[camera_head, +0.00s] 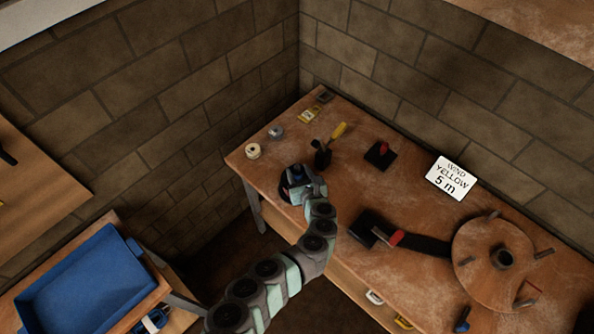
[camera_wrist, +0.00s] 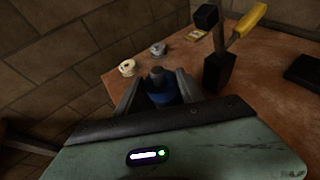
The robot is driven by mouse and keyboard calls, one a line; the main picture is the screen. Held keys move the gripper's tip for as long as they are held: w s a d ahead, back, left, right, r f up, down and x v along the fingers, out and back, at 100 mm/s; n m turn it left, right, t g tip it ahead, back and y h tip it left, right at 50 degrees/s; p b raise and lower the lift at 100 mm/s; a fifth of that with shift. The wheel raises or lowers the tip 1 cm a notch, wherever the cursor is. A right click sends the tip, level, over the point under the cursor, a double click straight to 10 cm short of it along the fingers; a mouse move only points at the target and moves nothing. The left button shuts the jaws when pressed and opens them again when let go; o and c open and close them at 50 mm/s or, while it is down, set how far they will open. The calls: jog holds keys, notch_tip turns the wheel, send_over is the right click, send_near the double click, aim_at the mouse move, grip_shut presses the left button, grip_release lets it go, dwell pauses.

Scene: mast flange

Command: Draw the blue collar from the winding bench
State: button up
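The blue collar (camera_wrist: 161,98) sits between the two fingers of my gripper (camera_wrist: 160,88) in the wrist view, around a dark upright post (camera_wrist: 156,75). The fingers flank it left and right; whether they press on it or stand slightly apart I cannot tell. In the camera_head view my gripper (camera_head: 296,184) is over the left part of the winding bench (camera_head: 350,205), and mostly hides the collar there. The collar's lower edge is hidden by my gripper body in the wrist view.
Close to the right of my gripper stands a dark block holding a yellow-handled tool (camera_head: 338,131). Pale (camera_head: 253,151) and grey (camera_head: 276,132) spools lie left. A winding disc (camera_head: 494,262) with pegs is at the right. A blue tray (camera_head: 85,283) is at the lower left.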

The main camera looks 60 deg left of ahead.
grip_shut()
jog(key=shift+r, duration=0.1)
dwell(0.3)
